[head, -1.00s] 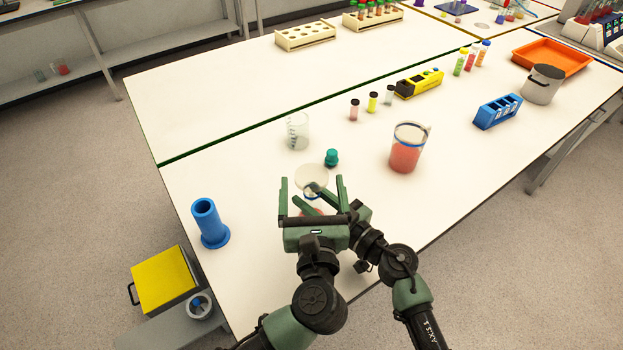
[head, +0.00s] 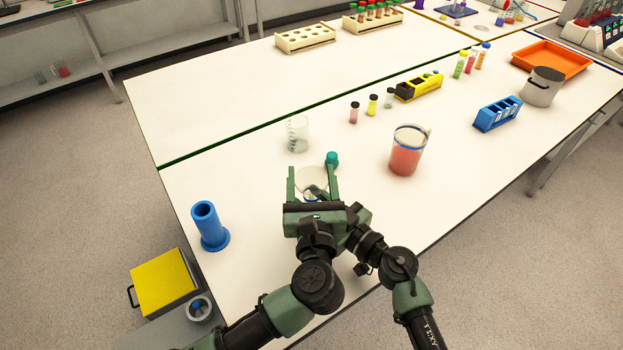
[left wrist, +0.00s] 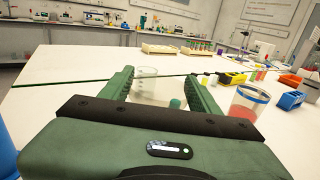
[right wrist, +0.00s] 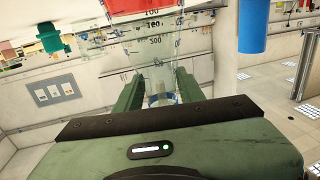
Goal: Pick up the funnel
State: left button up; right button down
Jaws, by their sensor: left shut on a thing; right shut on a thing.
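The funnel (head: 310,178) is a pale translucent cone with a wide round rim, seen from above in the head view. My left gripper (head: 312,172) is shut on it, one finger on each side of the rim. The funnel also shows faintly between the fingers in the left wrist view (left wrist: 155,97). My right gripper (head: 317,192) is below it, mostly hidden behind the left one. Whether the funnel's stem is inside the neck is unclear.
A teal stopper (head: 331,159) and an empty beaker (head: 298,134) stand just behind my grippers. A beaker of red liquid (head: 406,150) stands to the right, a blue cylinder (head: 209,226) to the left.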

pick_arm(q)
jog(key=shift+r, duration=4.95)
pick_arm(e)
jog(key=c, duration=0.8)
grip_release()
